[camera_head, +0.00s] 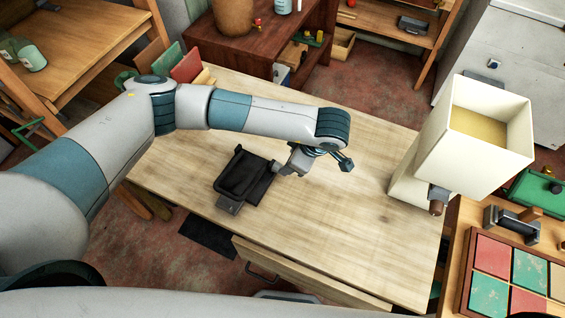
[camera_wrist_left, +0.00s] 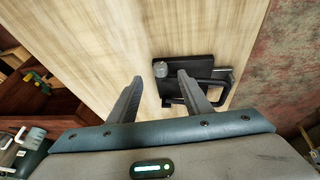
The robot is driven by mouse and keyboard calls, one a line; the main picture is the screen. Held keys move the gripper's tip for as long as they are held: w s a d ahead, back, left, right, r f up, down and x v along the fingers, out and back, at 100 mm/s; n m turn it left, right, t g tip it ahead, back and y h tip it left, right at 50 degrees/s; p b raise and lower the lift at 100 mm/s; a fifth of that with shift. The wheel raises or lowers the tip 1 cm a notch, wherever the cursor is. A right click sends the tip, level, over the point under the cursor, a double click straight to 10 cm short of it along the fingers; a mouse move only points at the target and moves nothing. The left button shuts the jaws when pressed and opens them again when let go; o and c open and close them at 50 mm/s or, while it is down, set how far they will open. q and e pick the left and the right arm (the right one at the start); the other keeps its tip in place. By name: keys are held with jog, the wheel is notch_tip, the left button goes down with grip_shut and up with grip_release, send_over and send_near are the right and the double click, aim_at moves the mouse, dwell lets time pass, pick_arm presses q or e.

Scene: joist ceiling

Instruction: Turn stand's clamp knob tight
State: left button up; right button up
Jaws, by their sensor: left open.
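The black stand (camera_head: 245,178) lies on the wooden table, left of my left gripper (camera_head: 298,168). In the left wrist view the stand (camera_wrist_left: 203,69) is above and to the right of the fingers, and the right finger overlaps it. A round grey knob (camera_wrist_left: 160,69) is at the stand's upper left corner, in line with the gap between the fingertips (camera_wrist_left: 160,76). My left gripper is open, with nothing between its fingers. Whether a finger touches the knob cannot be told. My right gripper is not in view.
A cream lamp-like box (camera_head: 490,135) stands at the table's right end. Upright books (camera_head: 187,66) stand at its back left corner. A drawer (camera_head: 300,272) is partly open at the front. The tabletop (camera_head: 330,215) right of the stand is clear.

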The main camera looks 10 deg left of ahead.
aim_at(277, 167)
pick_arm(q)
jog(key=p+x, duration=0.2)
jog(key=x, duration=0.6)
jog(key=shift+w+f, duration=0.1)
jog(key=shift+f, duration=0.15)
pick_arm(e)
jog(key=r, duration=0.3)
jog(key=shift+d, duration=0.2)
